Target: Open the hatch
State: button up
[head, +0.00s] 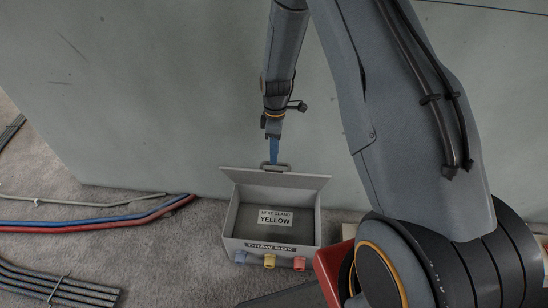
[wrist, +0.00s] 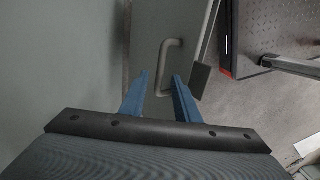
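The hatch is the grey lid (head: 300,181) of the box labelled "DRAW BOX" (head: 228,218). The lid is raised, tilted up at the back of the box, and the inside shows a label reading "NEXT GLAND YELLOW" (head: 275,217). A bar handle (head: 283,167) sits at the lid's upper edge. My gripper (head: 274,160) points down at this handle. In the wrist view the two blue fingers of my gripper (wrist: 160,76) are apart, with the handle (wrist: 163,60) between and just beyond them. I cannot tell whether either finger touches it.
A blue gland (head: 240,256), a yellow gland (head: 269,261) and a red gland (head: 299,263) are on the box front. Blue and red conduits (head: 100,223) lie on the carpet at left, with dark conduits (head: 55,287) nearer. A grey wall (head: 150,100) stands close behind the box.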

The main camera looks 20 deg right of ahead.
jog(key=shift+s+f, duration=0.1)
jog(key=shift+f, duration=1.15)
grip_shut()
jog(key=shift+w+d+r+b, duration=0.15)
jog(key=shift+w+d, duration=0.1)
jog(key=shift+w, duration=0.4)
jog(key=shift+w+d+r+b, duration=0.15)
jog(key=shift+w+d, duration=0.1)
jog(key=shift+w, duration=0.4)
grip_release()
notch_tip(320, 180, up, 8)
jog(key=shift+w+d+f, duration=0.15)
jog(key=shift+w, duration=0.25)
